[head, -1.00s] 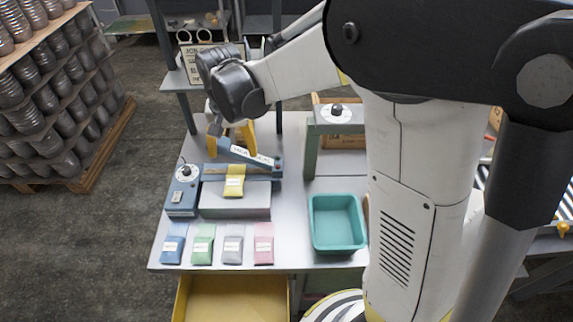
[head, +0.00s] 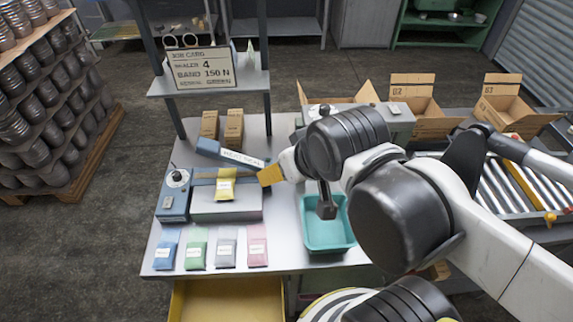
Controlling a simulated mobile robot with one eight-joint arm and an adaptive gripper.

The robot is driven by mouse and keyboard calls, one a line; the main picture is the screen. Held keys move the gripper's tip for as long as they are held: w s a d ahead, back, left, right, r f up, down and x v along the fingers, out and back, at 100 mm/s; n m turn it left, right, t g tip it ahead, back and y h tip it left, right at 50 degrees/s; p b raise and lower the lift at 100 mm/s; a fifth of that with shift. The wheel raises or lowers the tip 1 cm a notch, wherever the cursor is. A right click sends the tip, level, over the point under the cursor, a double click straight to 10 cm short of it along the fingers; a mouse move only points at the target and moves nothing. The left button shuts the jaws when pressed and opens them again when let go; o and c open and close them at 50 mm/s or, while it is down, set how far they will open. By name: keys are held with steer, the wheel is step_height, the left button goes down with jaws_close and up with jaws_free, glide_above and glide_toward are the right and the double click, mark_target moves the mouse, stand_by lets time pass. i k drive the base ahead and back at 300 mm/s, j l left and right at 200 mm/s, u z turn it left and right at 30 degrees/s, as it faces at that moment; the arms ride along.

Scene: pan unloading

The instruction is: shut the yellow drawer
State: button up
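The yellow drawer (head: 228,302) is pulled out below the front edge of the workbench (head: 152,264). Its visible inside is empty, and its front is cut off by the bottom of the picture. My gripper (head: 268,176), with yellow fingers, is above the bench, just right of the heat sealer (head: 225,207) and well behind the drawer. The fingers show side-on, so I cannot tell whether they are open or shut. I see nothing held in it.
Blue, green, grey and pink pouches (head: 195,249) lie along the bench front. A yellow pouch (head: 225,186) is on the sealer. A teal bin (head: 322,243) sits at right, partly behind my arm. Cartons (head: 415,97) and a roller conveyor (head: 495,186) are farther right.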

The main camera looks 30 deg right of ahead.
mark_target(256, 299)
steer(key=k+u, duration=0.15)
steer(key=u, duration=0.25)
steer(key=k+j+u, duration=0.1)
steer(key=u, duration=0.35)
steer(key=k+j+u, duration=0.15)
steer(key=u, duration=0.25)
steer(key=k+j, duration=0.05)
